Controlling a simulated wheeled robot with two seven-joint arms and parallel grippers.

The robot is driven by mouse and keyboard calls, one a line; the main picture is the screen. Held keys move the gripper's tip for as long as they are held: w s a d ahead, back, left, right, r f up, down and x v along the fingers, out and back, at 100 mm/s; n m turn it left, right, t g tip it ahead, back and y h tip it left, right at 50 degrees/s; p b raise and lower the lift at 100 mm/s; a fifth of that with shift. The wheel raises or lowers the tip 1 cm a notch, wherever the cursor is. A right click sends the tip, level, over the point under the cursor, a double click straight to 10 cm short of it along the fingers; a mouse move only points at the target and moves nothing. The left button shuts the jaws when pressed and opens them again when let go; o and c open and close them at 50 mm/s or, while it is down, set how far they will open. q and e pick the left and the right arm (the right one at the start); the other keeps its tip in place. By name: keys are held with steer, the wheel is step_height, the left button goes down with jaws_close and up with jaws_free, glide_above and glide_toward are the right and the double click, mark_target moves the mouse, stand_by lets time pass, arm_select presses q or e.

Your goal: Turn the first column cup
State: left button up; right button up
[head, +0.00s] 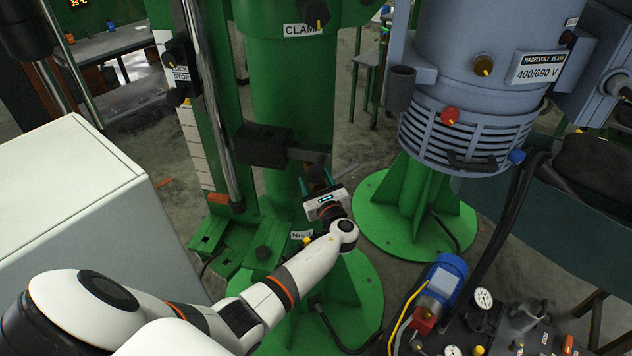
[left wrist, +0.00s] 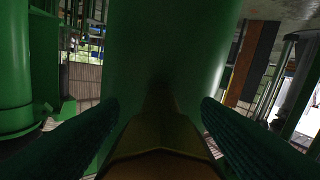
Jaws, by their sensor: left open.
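My left gripper (head: 316,182) is open in front of the lower part of the thick green column (head: 291,90) labelled CLAMP. Its two teal fingers also show in the left wrist view (left wrist: 160,135), one on each side. A brownish-orange part (left wrist: 160,165), perhaps the column cup, lies low between them, with a dark narrow piece beyond it and the green column behind. It is too dark to tell whether the fingers touch it. In the head view the gripper body hides most of this spot. My right gripper is not in view.
A dark clamp block (head: 262,145) sits on the column just above my gripper. A grey-blue motor (head: 470,110) on a green stand is to the right. A white cabinet (head: 75,200) is at left. A blue pump (head: 441,283) with gauges and hoses stands at lower right.

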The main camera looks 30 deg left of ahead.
arm_select(q)
steer(key=b+v, duration=0.2)
steer(key=v, duration=1)
stand_by(0.5)
steer(key=s+d+f+n+g+h+b, duration=0.1)
steer(key=s+f+n+g+h, duration=0.3)
steer(key=f, duration=0.8)
steer(key=s+d+f+h, duration=0.15)
steer(key=s+f, duration=0.45)
steer(key=f, duration=0.6)
steer(key=s+d+f+n+g+h+b, duration=0.15)
steer(key=s+f+h, duration=0.35)
steer(key=f, duration=0.7)
steer(key=s+f+n+g+h, duration=0.1)
steer(key=s+f+n, duration=0.4)
steer(key=s, duration=0.5)
steer(key=s+d+f+n+g+h, duration=0.1)
steer(key=s+f+n, duration=0.3)
steer(key=s, duration=0.7)
steer(key=s+f+n+g+h, duration=0.1)
steer(key=s+f+n, duration=0.4)
steer(key=s, duration=0.5)
steer(key=shift+s+d+f+n+g+h, duration=0.3)
steer(key=shift+s+f+n+g+h, duration=0.05)
steer(key=shift+n+g, duration=0.4)
